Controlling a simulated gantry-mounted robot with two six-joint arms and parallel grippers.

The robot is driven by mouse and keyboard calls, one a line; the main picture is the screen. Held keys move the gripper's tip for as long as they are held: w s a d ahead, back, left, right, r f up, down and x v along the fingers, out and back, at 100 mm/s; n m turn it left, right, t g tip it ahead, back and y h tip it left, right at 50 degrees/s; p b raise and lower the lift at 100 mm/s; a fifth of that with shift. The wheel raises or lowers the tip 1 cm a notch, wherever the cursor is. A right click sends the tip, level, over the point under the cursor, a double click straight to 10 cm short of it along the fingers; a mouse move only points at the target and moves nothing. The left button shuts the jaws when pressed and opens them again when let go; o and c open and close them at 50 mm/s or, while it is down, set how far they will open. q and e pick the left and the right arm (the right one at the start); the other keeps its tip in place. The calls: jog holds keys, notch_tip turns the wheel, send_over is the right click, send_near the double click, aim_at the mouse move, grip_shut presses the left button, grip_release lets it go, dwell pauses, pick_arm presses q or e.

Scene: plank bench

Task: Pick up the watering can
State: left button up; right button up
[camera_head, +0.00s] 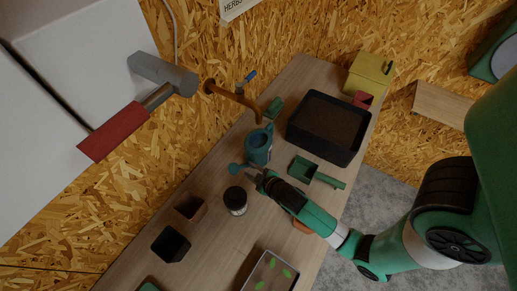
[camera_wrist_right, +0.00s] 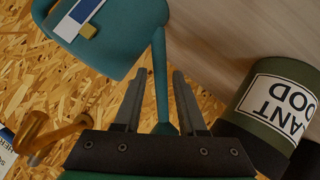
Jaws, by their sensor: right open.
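The teal watering can (camera_head: 258,148) stands on the plank bench, its spout pointing toward the lower left in the head view. My right gripper (camera_head: 259,180) is at the spout side of the can. In the right wrist view the can's body (camera_wrist_right: 115,35) fills the upper left, and its thin spout (camera_wrist_right: 160,75) runs down between the fingers of my right gripper (camera_wrist_right: 155,85). The fingers are open, with a gap on each side of the spout; contact cannot be told. My left gripper is not in view.
A dark plant food jar (camera_head: 235,200) stands close to my right gripper; it also shows in the wrist view (camera_wrist_right: 280,105). A copper tap (camera_head: 236,97) juts from the chipboard wall near the can. A black tray (camera_head: 323,155), a green scoop (camera_head: 303,168) and pots (camera_head: 170,246) stand around.

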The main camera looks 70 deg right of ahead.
aim_at(245, 166)
jog(key=x, duration=0.4)
jog(key=shift+w+b, duration=0.35)
jog(key=shift+w, duration=0.05)
grip_shut()
dwell(0.9)
